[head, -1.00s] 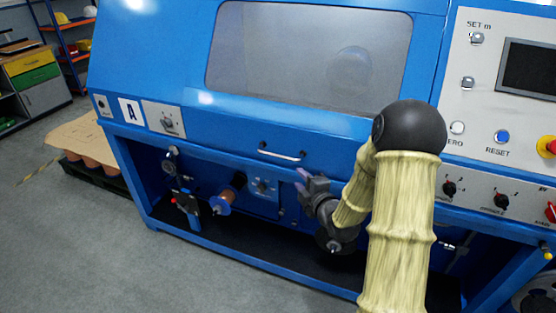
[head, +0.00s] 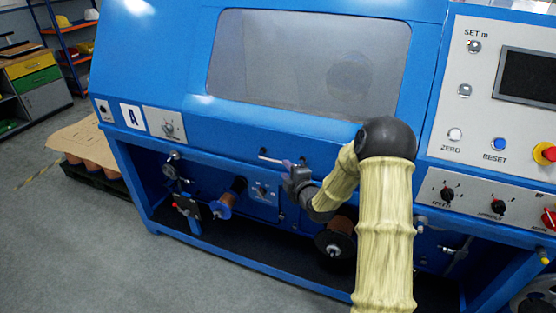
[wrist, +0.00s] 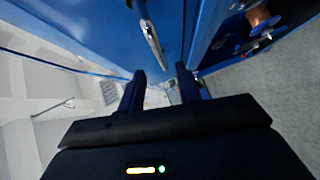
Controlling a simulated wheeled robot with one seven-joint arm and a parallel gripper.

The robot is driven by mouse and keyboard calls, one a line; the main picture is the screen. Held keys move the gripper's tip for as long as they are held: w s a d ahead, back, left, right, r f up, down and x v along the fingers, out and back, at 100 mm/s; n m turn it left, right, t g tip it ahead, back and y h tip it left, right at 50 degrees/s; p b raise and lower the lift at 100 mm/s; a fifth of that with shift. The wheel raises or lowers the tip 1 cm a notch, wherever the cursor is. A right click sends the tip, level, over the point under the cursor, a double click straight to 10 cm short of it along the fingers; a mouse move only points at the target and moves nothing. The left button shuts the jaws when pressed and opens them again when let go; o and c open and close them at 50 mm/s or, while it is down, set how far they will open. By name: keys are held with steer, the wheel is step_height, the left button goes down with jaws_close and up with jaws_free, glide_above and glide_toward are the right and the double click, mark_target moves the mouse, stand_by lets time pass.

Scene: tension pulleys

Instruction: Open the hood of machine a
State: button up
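Machine A is the blue machine with an "A" label (head: 132,116) on its front left. Its blue hood (head: 240,120) is down, with a grey window (head: 290,60) in it. A metal bar handle (head: 269,159) sits at the hood's lower edge; its right part is hidden by my gripper. My gripper (head: 286,166) is at the handle's right part in the head view. In the wrist view the two dark fingers (wrist: 160,72) stand apart, and the handle (wrist: 150,35) runs just ahead of the gap between them. I cannot tell whether they touch it.
Below the hood are a copper spool (head: 233,190), a dark spool (head: 335,243) and a frame rail. A control panel (head: 490,110) with buttons stands at the right. A pallet with cardboard (head: 85,140) is at the left. The floor in front is clear.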

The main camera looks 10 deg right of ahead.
mark_target(278, 161)
steer(key=p+x, duration=0.1)
steer(key=x, duration=0.6)
steer(key=shift+w, duration=0.15)
steer(key=shift+w+a+f, duration=0.1)
steer(key=shift+w+a, duration=0.1)
steer(key=shift+w, duration=0.05)
steer(key=shift+s, duration=0.1)
steer(key=shift+c, duration=0.4)
jaws_close()
